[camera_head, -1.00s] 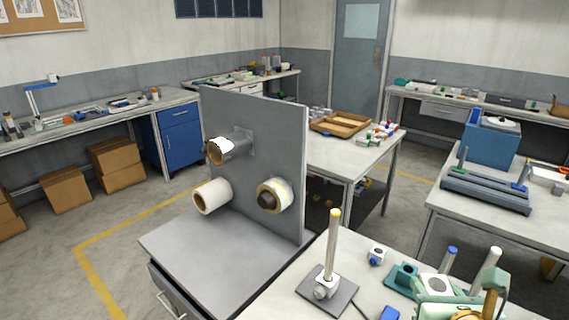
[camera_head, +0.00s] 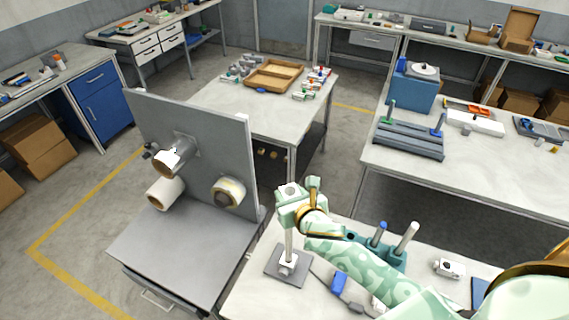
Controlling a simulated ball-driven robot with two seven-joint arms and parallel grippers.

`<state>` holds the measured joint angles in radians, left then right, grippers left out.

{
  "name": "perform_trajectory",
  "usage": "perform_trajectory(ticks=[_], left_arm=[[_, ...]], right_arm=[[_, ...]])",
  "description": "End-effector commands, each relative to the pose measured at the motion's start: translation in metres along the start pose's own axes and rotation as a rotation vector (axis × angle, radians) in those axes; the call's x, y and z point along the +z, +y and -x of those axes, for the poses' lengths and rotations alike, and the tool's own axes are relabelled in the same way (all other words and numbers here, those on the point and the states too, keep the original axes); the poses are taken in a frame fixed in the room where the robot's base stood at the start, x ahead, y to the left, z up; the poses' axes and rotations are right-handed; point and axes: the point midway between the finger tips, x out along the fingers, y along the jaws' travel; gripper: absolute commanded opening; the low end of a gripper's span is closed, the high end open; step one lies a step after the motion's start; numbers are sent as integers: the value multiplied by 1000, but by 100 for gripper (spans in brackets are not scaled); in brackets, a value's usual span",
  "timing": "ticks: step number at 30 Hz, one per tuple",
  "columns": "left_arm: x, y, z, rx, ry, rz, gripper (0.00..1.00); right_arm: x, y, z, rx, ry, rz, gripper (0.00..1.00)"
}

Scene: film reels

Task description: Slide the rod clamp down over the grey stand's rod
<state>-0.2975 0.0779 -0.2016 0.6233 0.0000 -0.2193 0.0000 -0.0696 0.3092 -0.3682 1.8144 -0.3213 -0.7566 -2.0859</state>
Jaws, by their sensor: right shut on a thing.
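The grey stand (camera_head: 274,268) sits on the near table with its pale rod (camera_head: 289,240) upright and a white block around the rod's foot. My right gripper (camera_head: 295,207) is over the top of this rod, shut on a small pale block that I take for the rod clamp (camera_head: 291,190). The rod's yellow tip is hidden by the gripper and block. I cannot tell whether the rod has entered the clamp's hole. My left gripper is not in view.
A teal holder (camera_head: 395,258) with a blue-capped post and a white post stands right of the stand, partly behind my right arm. A blue block (camera_head: 338,283) and a white fitting (camera_head: 449,268) lie nearby. An upright grey panel (camera_head: 215,135) with reels stands to the left.

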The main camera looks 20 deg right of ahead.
Motion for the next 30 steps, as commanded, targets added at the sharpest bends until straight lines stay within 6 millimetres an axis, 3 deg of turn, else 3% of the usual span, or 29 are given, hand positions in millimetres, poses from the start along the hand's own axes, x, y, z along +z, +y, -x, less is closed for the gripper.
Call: perform_trajectory(ticks=[2, 8, 20, 30], left_arm=[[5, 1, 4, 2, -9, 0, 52], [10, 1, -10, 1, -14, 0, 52], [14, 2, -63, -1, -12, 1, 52], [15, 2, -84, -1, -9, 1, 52]], right_arm=[[0, 0, 1, 3, 0, -1, 13], [-12, 1, -4, 4, -1, -2, 13], [-54, 1, -21, 4, -1, -1, 13], [-87, 1, -36, 3, -1, 0, 13]])
